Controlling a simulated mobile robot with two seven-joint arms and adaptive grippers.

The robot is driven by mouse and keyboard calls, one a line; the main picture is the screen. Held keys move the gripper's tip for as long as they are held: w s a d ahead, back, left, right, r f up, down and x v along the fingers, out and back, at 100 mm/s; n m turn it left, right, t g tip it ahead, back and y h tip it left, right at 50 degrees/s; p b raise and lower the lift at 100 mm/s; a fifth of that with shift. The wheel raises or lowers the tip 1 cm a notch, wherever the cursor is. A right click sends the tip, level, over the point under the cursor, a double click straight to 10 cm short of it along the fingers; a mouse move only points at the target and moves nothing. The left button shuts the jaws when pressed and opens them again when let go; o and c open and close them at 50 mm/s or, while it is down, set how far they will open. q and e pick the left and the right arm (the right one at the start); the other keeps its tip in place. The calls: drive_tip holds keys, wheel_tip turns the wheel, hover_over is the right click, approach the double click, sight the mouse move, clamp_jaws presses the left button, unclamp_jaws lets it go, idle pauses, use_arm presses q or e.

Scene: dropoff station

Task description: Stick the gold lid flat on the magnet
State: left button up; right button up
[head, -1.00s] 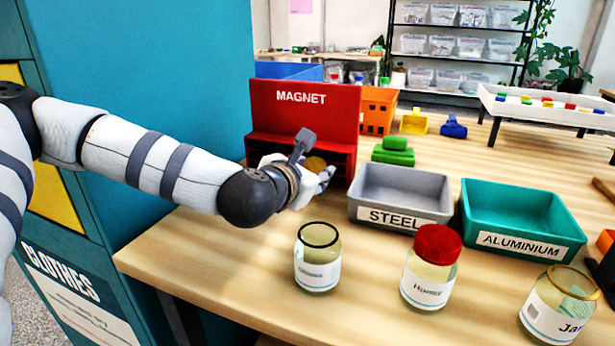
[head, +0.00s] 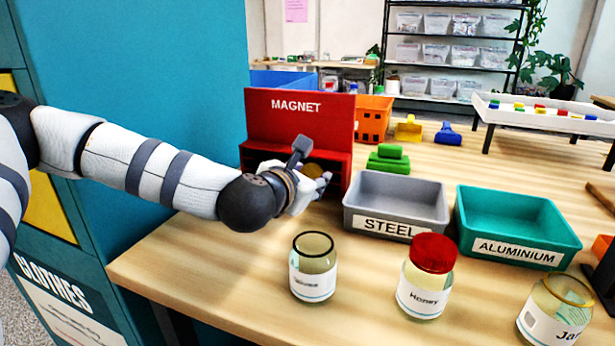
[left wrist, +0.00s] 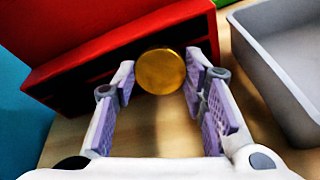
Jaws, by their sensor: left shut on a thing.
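The gold lid (left wrist: 160,71) is a round disc held between the fingertips of my left gripper (left wrist: 159,78), its flat face turned to the wrist camera. In the head view the lid (head: 313,170) shows partly behind my left gripper (head: 312,180). The red magnet block (head: 299,132), labelled MAGNET, stands at the back left of the table. The lid is in front of its dark lower opening; I cannot tell whether they touch. In the left wrist view the magnet block (left wrist: 110,40) fills the upper left. My right gripper is not in view.
A grey STEEL bin (head: 397,203) stands right of the magnet, with a teal ALUMINIUM bin (head: 517,226) beyond it. An open jar (head: 313,268), a red-lidded honey jar (head: 425,277) and a third jar (head: 556,312) stand in front. A teal cabinet (head: 170,75) rises at left.

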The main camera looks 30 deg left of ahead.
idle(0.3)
use_arm(q)
drive_tip(key=o, duration=0.9)
drive_tip(key=shift+s, duration=0.1)
drive_tip(key=shift+s+d+r+p, duration=0.1)
drive_tip(key=shift+s+d+p, duration=0.25)
drive_tip(key=shift+s, duration=1)
drive_tip(key=shift+s+d+f+p, duration=0.1)
drive_tip(key=shift+s+d+p, duration=0.25)
drive_tip(key=shift+s, duration=1.05)
drive_tip(key=shift+s+d+r+p, duration=0.1)
drive_tip(key=shift+s+d+p, duration=0.25)
drive_tip(key=shift+s, duration=1.25)
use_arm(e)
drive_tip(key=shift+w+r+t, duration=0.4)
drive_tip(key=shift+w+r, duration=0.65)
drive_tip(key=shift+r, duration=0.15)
